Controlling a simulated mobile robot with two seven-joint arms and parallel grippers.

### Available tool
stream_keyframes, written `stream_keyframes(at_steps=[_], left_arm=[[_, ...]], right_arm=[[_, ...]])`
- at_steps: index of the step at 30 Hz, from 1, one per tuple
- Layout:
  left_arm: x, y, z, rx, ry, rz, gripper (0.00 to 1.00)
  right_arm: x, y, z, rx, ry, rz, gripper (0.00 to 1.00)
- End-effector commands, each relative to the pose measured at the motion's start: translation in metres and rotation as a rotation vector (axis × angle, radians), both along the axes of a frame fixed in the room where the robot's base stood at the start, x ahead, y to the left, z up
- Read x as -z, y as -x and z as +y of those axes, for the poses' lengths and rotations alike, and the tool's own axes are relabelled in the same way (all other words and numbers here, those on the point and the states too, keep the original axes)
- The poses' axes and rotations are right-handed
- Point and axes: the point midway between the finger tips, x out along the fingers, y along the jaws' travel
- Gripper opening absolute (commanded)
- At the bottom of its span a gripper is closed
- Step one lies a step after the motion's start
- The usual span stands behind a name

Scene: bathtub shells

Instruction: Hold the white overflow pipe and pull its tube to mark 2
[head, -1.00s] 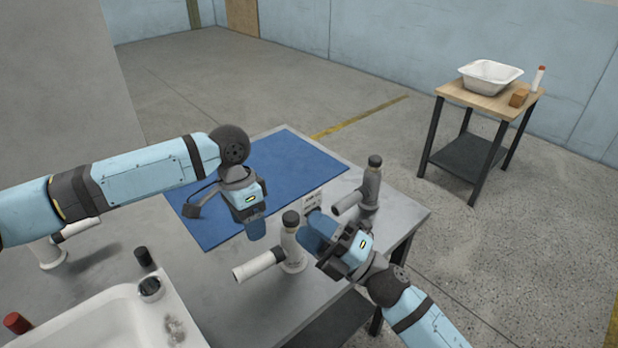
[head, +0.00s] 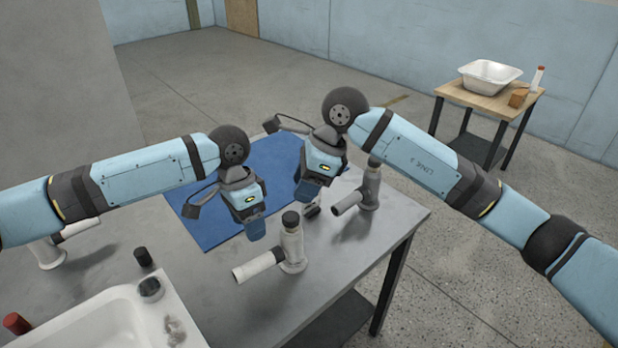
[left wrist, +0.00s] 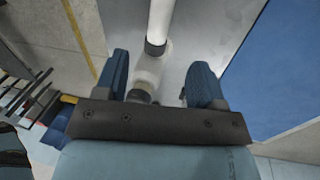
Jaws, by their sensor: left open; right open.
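The white overflow pipe (head: 293,248) stands upright on the grey table, with a dark cap on top and a pale tube (head: 258,266) sticking out low to the left. My left gripper (head: 256,232) is open and empty, just left of the capped top. In the left wrist view, the pipe (left wrist: 150,68) and its tube (left wrist: 158,22) show ahead, between the open fingers (left wrist: 160,80). My right gripper (head: 307,193) is open, pointing down above and behind the pipe, near the mat's right edge. I cannot read any marks on the tube.
A greyer overflow pipe (head: 371,187) stands at the right, close to my right gripper. Another pipe (head: 48,252) stands far left. A white tub (head: 95,320) with a dark cap (head: 143,257) beside it fills the front left. A blue mat (head: 215,225) lies behind.

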Motion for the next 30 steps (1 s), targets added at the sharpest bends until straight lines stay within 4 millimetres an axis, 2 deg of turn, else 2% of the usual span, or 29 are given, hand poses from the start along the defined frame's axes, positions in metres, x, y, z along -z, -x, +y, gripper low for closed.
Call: stream_keyframes(at_steps=[5,8,24,30], left_arm=[[0.003,0.001,0.000,0.000,0.000,0.000,0.63],[0.012,0.002,-0.001,0.000,0.000,0.001,0.63],[0.109,0.019,-0.011,-0.001,-0.001,0.001,0.63],[0.130,0.023,-0.013,-0.001,-0.001,0.001,0.63]], right_arm=[[-0.005,-0.007,-0.008,-0.001,0.074,-0.021,0.43],[-0.005,-0.008,-0.009,-0.001,0.079,-0.022,0.43],[-0.005,-0.007,-0.008,-0.002,0.075,-0.020,0.43],[-0.005,-0.007,-0.008,-0.002,0.074,-0.020,0.43]])
